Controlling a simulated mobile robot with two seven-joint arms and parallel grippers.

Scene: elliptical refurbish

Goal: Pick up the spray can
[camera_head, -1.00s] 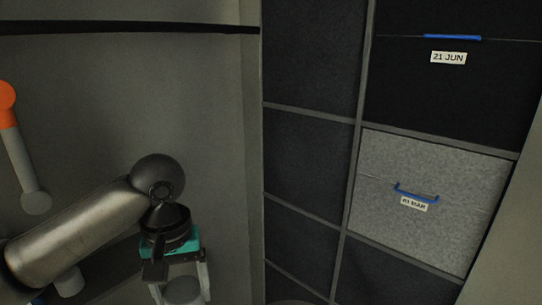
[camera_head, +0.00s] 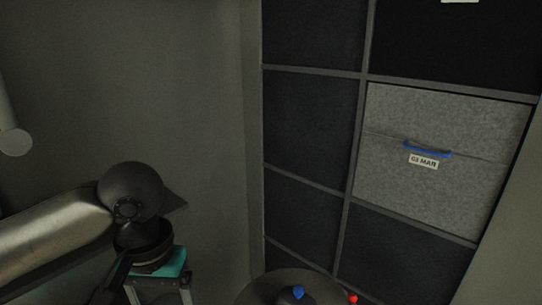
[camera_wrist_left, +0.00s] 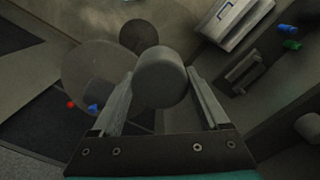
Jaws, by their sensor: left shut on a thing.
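My left gripper (camera_head: 158,296) hangs at the lower left of the head view, with its teal palm above two grey fingers cut off by the bottom edge. In the wrist view my left gripper (camera_wrist_left: 162,98) is shut on a plain grey cylinder, the spray can (camera_wrist_left: 160,73), which lies between the two fingers with its round end toward the camera. No label or nozzle shows on it. In the head view the can is not visible now. My right gripper is not in view.
A round table (camera_head: 262,290) stands at the bottom, with a blue thing (camera_head: 298,293) and a red thing (camera_head: 352,299) at it. A dark shelf unit with a grey felt box (camera_head: 440,165) stands at the right. A bare wall (camera_head: 190,100) is behind my arm.

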